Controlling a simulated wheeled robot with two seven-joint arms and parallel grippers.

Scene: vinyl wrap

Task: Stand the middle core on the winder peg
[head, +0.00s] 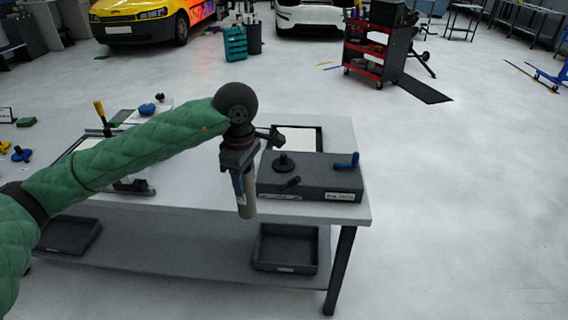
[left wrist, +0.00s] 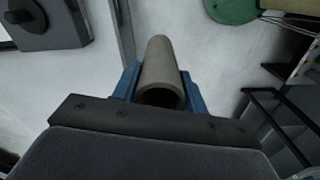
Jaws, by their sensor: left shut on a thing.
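My left gripper (head: 243,186) is shut on a grey-brown cardboard core (head: 247,202), which hangs nearly upright at the table's front edge. In the left wrist view the core (left wrist: 160,68) sits between the blue fingers, its open near end showing. The winder (head: 318,182) is a dark grey box on the table, just right of the core. Its peg (head: 283,158) stands up from a black round base on the left of the box top. The peg is bare and apart from the core. The winder also shows in the left wrist view (left wrist: 62,28). My right gripper is not in view.
A blue crank handle (head: 347,161) rises at the winder's right, and a black knob (head: 293,181) is at its front. A dark-framed panel (head: 321,140) lies behind the winder. Dark bins (head: 286,265) sit on the lower shelf. Clear floor lies right of the table.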

